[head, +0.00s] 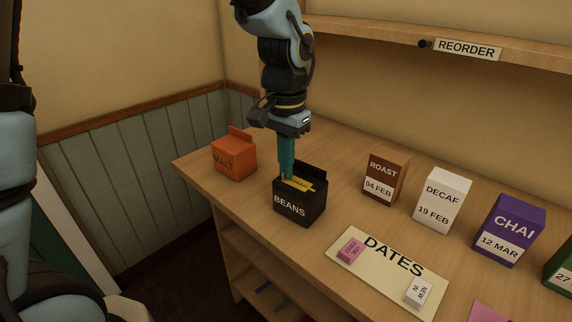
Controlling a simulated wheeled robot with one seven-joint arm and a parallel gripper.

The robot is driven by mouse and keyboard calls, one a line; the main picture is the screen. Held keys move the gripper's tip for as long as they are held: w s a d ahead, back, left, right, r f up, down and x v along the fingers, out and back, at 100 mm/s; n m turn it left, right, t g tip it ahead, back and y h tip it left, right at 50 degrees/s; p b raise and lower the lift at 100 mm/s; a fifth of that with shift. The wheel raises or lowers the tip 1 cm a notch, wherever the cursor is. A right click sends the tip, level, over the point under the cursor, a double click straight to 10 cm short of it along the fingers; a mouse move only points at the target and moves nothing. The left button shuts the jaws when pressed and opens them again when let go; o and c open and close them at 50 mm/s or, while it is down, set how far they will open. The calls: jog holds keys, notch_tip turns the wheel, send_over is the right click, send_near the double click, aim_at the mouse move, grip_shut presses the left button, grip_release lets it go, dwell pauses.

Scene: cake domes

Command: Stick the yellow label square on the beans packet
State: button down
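The beans packet (290,207) is a black box lettered BEANS, standing upright on the wooden counter with a dark flap raised at its back. A yellow piece, seemingly the yellow label (302,184), shows at the packet's top, partly hidden by my fingers. I cannot tell whether it touches the packet. My gripper (286,176) points down over the packet's top, its teal fingers close together and their tips at the yellow piece. I cannot tell whether they are shut on it.
An orange MALT box (234,158) stands left of the packet. ROAST (385,176), DECAF (441,201) and CHAI (508,230) packets stand to the right. A DATES card (375,281) with a pink and a white block lies in front. A shelf (390,32) labelled REORDER runs above.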

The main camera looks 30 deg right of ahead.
jog(key=c, duration=1.6)
grip_release()
jog(key=c, duration=1)
grip_release()
jog(key=shift+c, duration=0.2)
notch_tip(320, 180, up, 11)
jog(key=b, duration=0.1)
jog(key=shift+b, duration=0.35)
jog(key=shift+f, duration=0.1)
